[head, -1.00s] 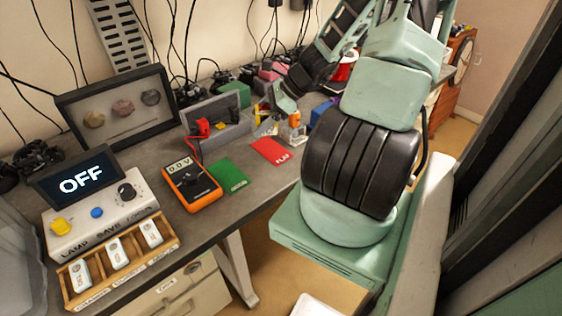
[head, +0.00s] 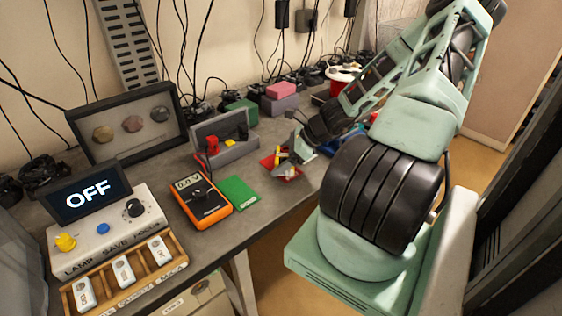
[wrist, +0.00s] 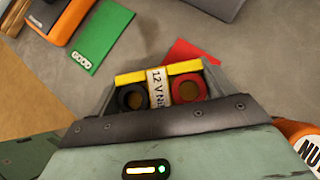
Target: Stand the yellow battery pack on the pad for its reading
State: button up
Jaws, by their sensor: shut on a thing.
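My gripper (head: 283,163) is shut on the yellow battery pack (wrist: 190,68). In the wrist view the pack sits between the jaws, with a black ring, a red ring and a white label reading "12 V Ni" facing the camera. In the head view the pack (head: 279,156) is small and partly hidden by the jaws, over or near the red card (head: 266,162). A grey stand (head: 236,154) with red and black parts and a small yellow patch is to its left. I cannot tell for certain which surface is the pad.
An orange multimeter (head: 205,204) reads 0.0 V beside the green GOOD card (head: 238,194). A control box (head: 118,222) with an OFF screen (head: 88,193) is at left. An orange labelled object (wrist: 302,138) is close to my gripper's right. Bare bench shows around the cards.

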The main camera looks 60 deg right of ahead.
jog(key=shift+f, duration=0.6)
jog(key=shift+f, duration=0.15)
jog(key=o, duration=0.9)
jog(key=shift+s+r+p, duration=0.1)
jog(key=shift+r+p, duration=0.25)
jog(key=shift+r, duration=0.1)
jog(key=shift+p+v, duration=4.85)
jog(key=shift+v, duration=0.9)
